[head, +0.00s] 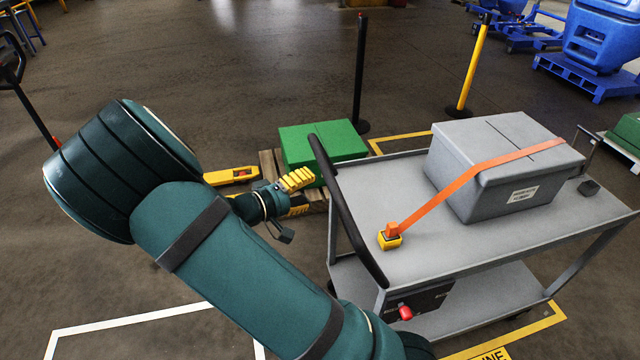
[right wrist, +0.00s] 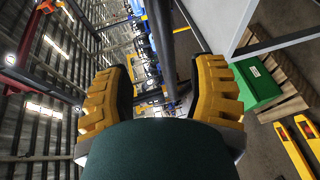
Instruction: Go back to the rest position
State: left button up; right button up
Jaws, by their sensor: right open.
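My right gripper (head: 287,187) shows in the head view at the end of the dark green arm, just left of the cart's black push handle (head: 346,208) and apart from it. In the right wrist view its two yellow fingers (right wrist: 163,95) stand wide apart with nothing held between them. A dark post or bar shows beyond the gap between the fingers. My left gripper is not in either view.
A grey cart (head: 400,180) carries a grey box (head: 500,160) under an orange strap (head: 470,178). A green box (head: 320,146) sits on a wooden pallet behind the gripper. Black (head: 360,75) and yellow (head: 472,70) posts stand behind. Floor at left is mostly clear.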

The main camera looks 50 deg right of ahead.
jog(key=shift+a+r, duration=0.1)
jog(key=shift+a, duration=0.35)
jog(key=s+a+f+n+g+y, duration=0.1)
jog(key=s+a+f+y, duration=0.3)
jog(key=f, duration=0.3)
jog(key=s+a+f+n+y, duration=0.1)
jog(key=s+a+f+y, duration=0.25)
jog(key=f, duration=0.45)
jog(key=s+a+f+g+y, duration=0.1)
jog(key=s+a+f+y, duration=0.3)
jog(key=f, duration=0.3)
jog(key=w+a+f+m+t+y, duration=0.1)
jog(key=a+t+y, duration=0.5)
jog(key=a, duration=1)
jog(key=shift+w+a+f+y, duration=0.35)
jog(key=shift+w+f+y, duration=0.35)
jog(key=shift+w+y, duration=0.4)
jog(key=shift+s, duration=0.1)
grip_shut()
